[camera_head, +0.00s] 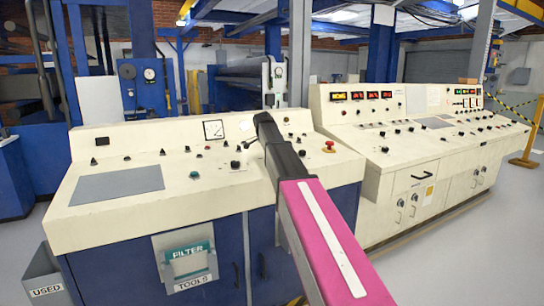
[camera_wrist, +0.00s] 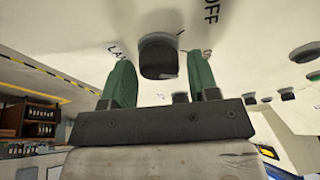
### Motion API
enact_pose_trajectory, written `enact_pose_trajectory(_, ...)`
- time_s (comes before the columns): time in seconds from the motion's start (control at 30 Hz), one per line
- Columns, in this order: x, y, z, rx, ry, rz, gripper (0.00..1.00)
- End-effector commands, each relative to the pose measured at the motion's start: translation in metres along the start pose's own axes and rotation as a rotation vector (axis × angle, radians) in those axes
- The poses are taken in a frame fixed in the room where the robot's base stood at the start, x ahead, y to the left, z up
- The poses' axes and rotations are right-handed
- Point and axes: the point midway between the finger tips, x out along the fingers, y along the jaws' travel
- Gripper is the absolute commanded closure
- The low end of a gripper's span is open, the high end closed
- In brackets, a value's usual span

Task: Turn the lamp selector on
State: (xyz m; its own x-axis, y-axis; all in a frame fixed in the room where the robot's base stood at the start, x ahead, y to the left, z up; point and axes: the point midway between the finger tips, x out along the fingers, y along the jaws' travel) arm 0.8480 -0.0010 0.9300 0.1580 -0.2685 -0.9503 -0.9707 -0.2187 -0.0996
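The lamp selector is a black round knob (camera_wrist: 158,58) on the cream panel. In the wrist view it sits between the two green fingers of my gripper (camera_wrist: 160,68), with a visible space on each side. My gripper is open. Partly cut-off lettering "LAM" shows left of the knob and "OFF" above right of it. A small dark pointer mark is near the knob's upper right edge; its exact setting is hard to tell. In the head view my arm reaches over the left cream console (camera_head: 110,215), and I cannot make out the gripper's fingers or the selector there.
A red mushroom button (camera_head: 329,146) sits right of my arm. A second console (camera_head: 450,160) with red displays stands at right. Grey floor is open at far right.

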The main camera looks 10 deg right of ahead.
Motion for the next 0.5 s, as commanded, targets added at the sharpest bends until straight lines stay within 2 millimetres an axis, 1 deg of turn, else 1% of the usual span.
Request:
enact_pose_trajectory(0.33,-0.001,0.0,0.0,-0.002,0.0,-0.001,0.35)
enact_pose_trajectory(0.43,-0.009,0.0,0.0,-0.002,0.0,-0.001,0.35)
enact_pose_trajectory(0.5,-0.018,-0.001,0.0,-0.002,0.0,-0.002,0.35)
